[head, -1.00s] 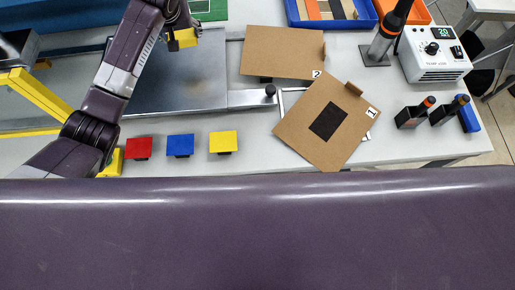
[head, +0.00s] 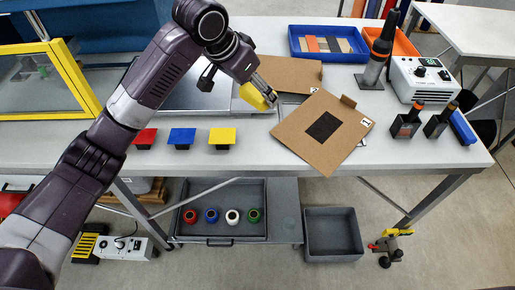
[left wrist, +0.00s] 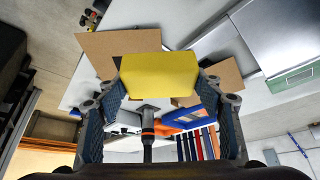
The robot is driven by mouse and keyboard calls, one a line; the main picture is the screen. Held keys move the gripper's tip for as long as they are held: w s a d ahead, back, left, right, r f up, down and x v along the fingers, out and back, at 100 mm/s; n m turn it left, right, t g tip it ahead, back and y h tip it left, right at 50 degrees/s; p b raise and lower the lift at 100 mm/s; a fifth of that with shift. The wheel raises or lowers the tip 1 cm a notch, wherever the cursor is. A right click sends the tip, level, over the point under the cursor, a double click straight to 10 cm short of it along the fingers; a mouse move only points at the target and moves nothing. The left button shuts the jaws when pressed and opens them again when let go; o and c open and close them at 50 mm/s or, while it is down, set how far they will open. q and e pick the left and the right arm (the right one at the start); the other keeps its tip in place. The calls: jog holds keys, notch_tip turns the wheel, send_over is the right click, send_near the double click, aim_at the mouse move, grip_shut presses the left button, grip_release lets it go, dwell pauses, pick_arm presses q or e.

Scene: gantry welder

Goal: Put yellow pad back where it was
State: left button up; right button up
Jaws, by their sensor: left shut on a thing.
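My left gripper (head: 265,90) is shut on a yellow pad (head: 251,98), held above the table near the two cardboard sheets. In the left wrist view the yellow pad (left wrist: 158,75) sits between the fingers of the left gripper (left wrist: 160,100). Another yellow pad (head: 222,136) stands at the table's front, right of a blue pad (head: 181,137) and a red pad (head: 146,137), each on a dark base. My right gripper is not in view.
Cardboard sheet 1 (head: 345,145) with a dark square and sheet 2 (head: 290,72) lie close to the left gripper. A blue tray (head: 300,54), a white control unit (head: 424,88) and dark bottles are at the right. A yellow-framed panel (head: 70,75) stands left.

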pick_arm(q)
jog(key=p, duration=0.2)
send_over(261, 141)
jog(key=s+a, duration=0.1)
jog(key=s, duration=0.1)
notch_tip(261, 141, down, 13)
jog(key=shift+a+r, duration=0.15)
jog(key=shift+r, duration=0.05)
jog(key=shift+w+f, duration=0.2)
jog(key=shift+f, duration=0.5)
notch_tip(261, 141, down, 3)
jog(key=shift+f+p, duration=0.2)
jog(key=shift+p, duration=0.4)
jog(key=shift+f, duration=0.35)
jog(key=shift+f, duration=0.1)
jog(key=o, duration=1)
